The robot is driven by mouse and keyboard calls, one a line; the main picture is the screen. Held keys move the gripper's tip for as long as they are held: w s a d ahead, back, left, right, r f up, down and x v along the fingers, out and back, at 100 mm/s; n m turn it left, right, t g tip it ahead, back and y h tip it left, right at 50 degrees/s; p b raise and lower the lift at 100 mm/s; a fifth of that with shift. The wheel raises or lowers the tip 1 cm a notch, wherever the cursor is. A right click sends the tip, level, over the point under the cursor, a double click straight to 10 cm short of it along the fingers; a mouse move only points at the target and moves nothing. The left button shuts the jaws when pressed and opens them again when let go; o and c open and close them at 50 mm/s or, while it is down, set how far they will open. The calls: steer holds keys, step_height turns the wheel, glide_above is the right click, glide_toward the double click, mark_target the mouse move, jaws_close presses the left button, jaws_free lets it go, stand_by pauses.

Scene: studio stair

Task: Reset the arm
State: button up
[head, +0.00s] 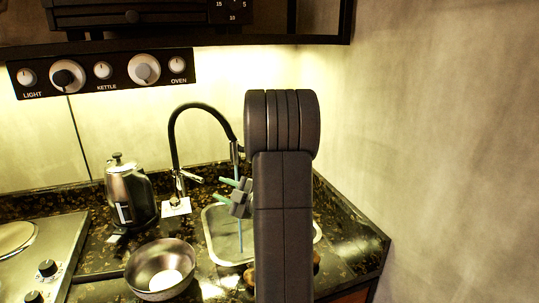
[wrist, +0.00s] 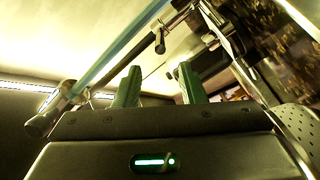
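My gripper (head: 221,188) is in front of the black hose of the faucet, above the sink, in the head view. Its two green fingers point left. In the wrist view my gripper (wrist: 158,75) has its fingers spread apart with nothing held between them. My dark arm stands upright in the middle of the head view and hides part of the sink and counter.
The faucet (head: 174,140) arches over the sink (head: 215,222), with a thin bluish stream below it. A kettle (head: 128,192) and a metal bowl (head: 148,259) stand on the counter to the left. A cooktop (head: 30,265) is further left. A knob panel (head: 120,72) hangs above; a wall (head: 430,130) is right.

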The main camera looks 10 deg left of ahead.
mark_target(196, 179)
steer(key=p+x, duration=0.2)
steer(key=x, duration=1)
steer(key=shift+w+a+r+p, duration=0.15)
steer(key=shift+a+p, duration=0.1)
steer(key=shift+p, duration=0.15)
steer(key=shift+d, duration=0.1)
